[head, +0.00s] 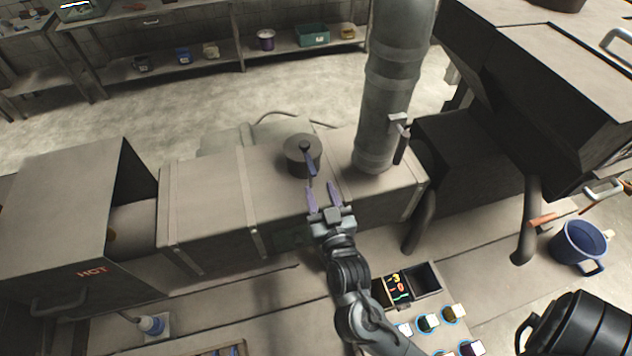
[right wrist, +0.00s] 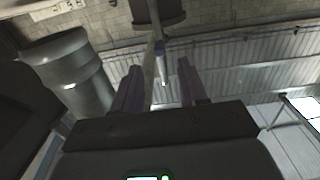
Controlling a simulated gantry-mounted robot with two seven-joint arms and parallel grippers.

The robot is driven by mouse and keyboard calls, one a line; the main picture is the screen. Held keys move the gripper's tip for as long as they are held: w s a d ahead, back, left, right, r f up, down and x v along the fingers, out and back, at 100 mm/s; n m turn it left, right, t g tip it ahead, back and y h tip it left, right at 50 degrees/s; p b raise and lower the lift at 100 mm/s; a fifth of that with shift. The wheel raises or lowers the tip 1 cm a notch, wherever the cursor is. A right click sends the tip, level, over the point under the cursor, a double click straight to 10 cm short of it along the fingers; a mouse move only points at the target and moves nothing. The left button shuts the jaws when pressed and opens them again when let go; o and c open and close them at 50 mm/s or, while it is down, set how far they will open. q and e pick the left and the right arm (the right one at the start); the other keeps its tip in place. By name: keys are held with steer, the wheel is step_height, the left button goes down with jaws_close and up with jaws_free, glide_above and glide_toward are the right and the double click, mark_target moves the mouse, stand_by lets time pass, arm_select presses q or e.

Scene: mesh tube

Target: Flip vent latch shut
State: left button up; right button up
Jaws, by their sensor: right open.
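A dark round vent cap (head: 302,147) sits on top of the long metal duct box. In the right wrist view, the cap (right wrist: 158,12) is at the top and the lever (right wrist: 160,48) comes down into the gap between the open fingers (right wrist: 160,80). Contact cannot be told. My left gripper is not in view.
A thick grey pipe (head: 387,85) with a small handle (head: 402,143) rises right of the cap. A box marked HOT (head: 60,210) stands left. The duct top (head: 205,190) left of the cap is clear.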

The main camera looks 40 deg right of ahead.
steer(key=shift+v, duration=1.15)
